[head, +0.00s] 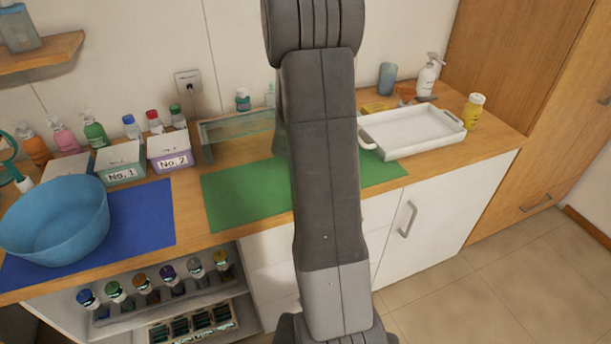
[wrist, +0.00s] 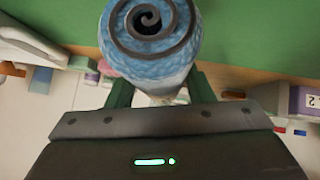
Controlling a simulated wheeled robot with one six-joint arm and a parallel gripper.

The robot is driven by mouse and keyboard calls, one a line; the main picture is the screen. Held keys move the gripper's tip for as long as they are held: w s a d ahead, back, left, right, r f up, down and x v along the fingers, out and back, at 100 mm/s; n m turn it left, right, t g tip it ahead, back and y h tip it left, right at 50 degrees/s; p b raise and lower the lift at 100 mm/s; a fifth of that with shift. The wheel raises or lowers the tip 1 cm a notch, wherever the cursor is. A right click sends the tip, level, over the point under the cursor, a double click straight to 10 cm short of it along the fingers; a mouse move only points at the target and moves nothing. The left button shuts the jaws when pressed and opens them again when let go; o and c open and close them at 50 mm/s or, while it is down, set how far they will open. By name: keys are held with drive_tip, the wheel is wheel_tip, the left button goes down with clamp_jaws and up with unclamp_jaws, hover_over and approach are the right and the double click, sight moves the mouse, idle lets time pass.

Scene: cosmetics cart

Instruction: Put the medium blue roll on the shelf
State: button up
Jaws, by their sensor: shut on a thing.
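My gripper (wrist: 160,92) is shut on a blue roll (wrist: 165,52) in the wrist view. The roll has a textured light-blue side and a dark spiral on the end facing the camera. Its lower part lies between the two dark green fingers, and the fingertips are partly hidden behind it. In the head view my arm hides the gripper and the roll. A wooden wall shelf (head: 48,52) is at the top left, with a grey-blue bottle on it. A low see-through shelf (head: 238,127) stands on the counter, partly behind my arm.
A green mat (head: 240,193) lies on the counter, with bare space left of my arm. A blue bowl (head: 55,225) sits on a blue mat (head: 150,215). White boxes and several bottles line the back. A white tray (head: 410,130) is at right. Small bottles fill the rack below.

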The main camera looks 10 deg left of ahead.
drive_tip(key=shift+f+b, duration=0.8)
drive_tip(key=shift+f, duration=1.2)
drive_tip(key=shift+f, duration=0.2)
drive_tip(key=o, duration=1.1)
drive_tip(key=shift+o, duration=0.2)
